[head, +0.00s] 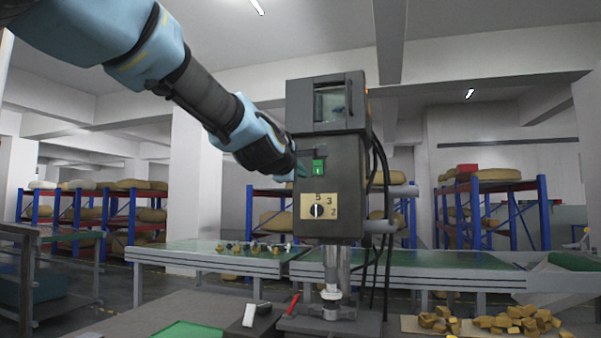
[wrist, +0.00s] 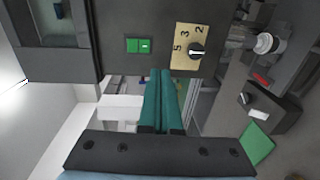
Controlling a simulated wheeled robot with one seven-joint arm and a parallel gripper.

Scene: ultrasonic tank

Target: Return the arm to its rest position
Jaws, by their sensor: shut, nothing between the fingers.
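My arm (head: 205,95) reaches in from the upper left in the head view. My gripper (head: 301,170) is at its end, beside the left side of the dark grey machine (head: 300,225), close to the green switch (head: 319,167). In the wrist view the two teal fingers of my gripper (wrist: 161,75) lie together, shut and empty. They point toward the machine front, near the green switch (wrist: 140,46) and the dial plate (wrist: 187,46). I cannot tell whether the fingertips touch the machine.
The dial (head: 317,211) sits below the switch. Under the machine's head a metal column (head: 337,265) stands over the bench. Yellow-brown pieces (head: 515,321) lie at the right.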

